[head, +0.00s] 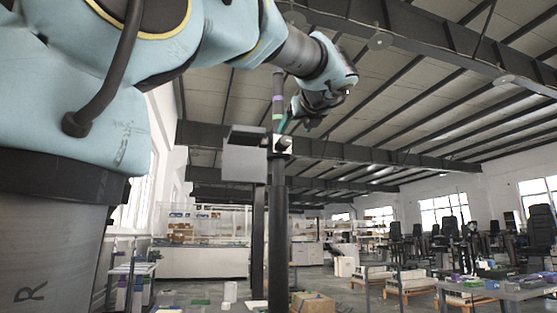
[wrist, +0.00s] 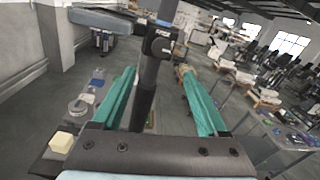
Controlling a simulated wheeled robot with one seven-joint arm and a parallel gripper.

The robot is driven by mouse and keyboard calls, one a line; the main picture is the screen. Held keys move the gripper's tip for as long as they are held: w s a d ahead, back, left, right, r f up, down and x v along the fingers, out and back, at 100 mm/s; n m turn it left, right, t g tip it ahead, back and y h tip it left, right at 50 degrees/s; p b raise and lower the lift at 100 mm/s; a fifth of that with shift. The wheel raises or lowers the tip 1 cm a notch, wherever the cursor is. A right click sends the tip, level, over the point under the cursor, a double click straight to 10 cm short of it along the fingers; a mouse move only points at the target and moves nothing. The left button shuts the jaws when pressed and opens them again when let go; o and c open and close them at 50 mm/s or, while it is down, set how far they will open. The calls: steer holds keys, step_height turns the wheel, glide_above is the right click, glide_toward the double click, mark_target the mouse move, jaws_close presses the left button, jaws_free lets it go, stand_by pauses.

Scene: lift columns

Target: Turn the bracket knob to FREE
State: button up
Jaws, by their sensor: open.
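The bracket (head: 282,144) is a small black and white block on a dark upright column (head: 278,230). In the wrist view the bracket (wrist: 158,32) sits ahead of the fingertips, with a dark knob (wrist: 164,47) on its face. A pale label shows beside the knob, but its lettering and the pointer are too small to read. My gripper (wrist: 159,74) is open, its two teal fingers apart and empty, with the column showing between them. In the head view my gripper (head: 286,124) is just above the bracket, partly hidden by my wrist.
A grey box-like platform (head: 244,163) juts out left of the bracket. A second dark post (head: 258,240) stands beside the column. A cardboard box (head: 313,303) is near the column's foot. Tables with small items (head: 505,287) stand at the right.

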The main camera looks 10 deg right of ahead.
mark_target(285, 140)
steer(key=w, duration=0.7)
steer(key=w+p, duration=0.1)
steer(key=w, duration=0.2)
steer(key=shift+w+a+r, duration=0.3)
steer(key=shift+r, duration=0.1)
steer(key=shift+c, duration=0.3)
jaws_close()
